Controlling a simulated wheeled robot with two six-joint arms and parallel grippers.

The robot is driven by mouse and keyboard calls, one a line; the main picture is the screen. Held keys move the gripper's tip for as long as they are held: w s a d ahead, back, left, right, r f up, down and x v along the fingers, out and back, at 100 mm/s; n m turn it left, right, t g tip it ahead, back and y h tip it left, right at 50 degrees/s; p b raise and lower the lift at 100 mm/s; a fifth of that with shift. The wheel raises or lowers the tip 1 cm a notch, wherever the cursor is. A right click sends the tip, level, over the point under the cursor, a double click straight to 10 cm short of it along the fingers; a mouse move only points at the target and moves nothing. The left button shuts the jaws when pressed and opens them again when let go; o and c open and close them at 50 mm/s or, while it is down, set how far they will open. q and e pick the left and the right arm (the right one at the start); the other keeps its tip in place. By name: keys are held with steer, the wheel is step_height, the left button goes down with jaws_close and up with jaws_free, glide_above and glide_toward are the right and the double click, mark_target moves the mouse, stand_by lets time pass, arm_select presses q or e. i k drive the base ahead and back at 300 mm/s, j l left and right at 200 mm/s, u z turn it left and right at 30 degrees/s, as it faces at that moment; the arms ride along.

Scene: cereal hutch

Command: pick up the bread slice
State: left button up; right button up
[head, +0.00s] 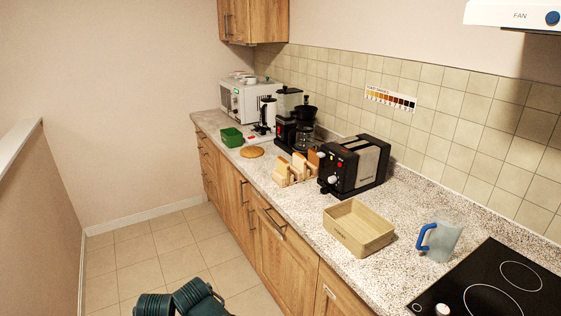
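Bread slices stand upright in a small wooden rack (287,183) on the counter, left of the black toaster. A light bread slice (282,167) is at the rack's left and another light slice (299,161) is beside it. A darker brown slice (314,161) stands at the right, close to the toaster. The slices partly hide each other and the rack. Dark green parts of my own arm show at the bottom edge, over the floor. Neither gripper's fingers can be seen.
The black toaster (355,166) stands right of the rack. A wooden tray (358,228), a jug (441,241) and a black cooktop (490,285) are nearer. A round wooden board (252,152), green box (232,137), coffee maker (306,128) and microwave (247,100) are farther back.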

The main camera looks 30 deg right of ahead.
mark_target(299, 161)
steer(key=z, duration=1.45)
steer(key=i+j+z, duration=0.15)
steer(key=j, duration=0.2)
steer(key=i+j+z, duration=0.1)
steer(key=i+j, duration=0.15)
steer(key=j, duration=0.15)
steer(key=i+j+z, duration=0.15)
steer(key=j, duration=0.25)
steer(key=i+j+z, duration=0.15)
steer(key=j, duration=0.3)
steer(key=i+j+z, duration=0.1)
steer(key=j, duration=0.3)
steer(key=i+j+z, duration=0.15)
steer(key=j, duration=0.3)
steer(key=i+j+z, duration=0.15)
steer(key=j, duration=0.35)
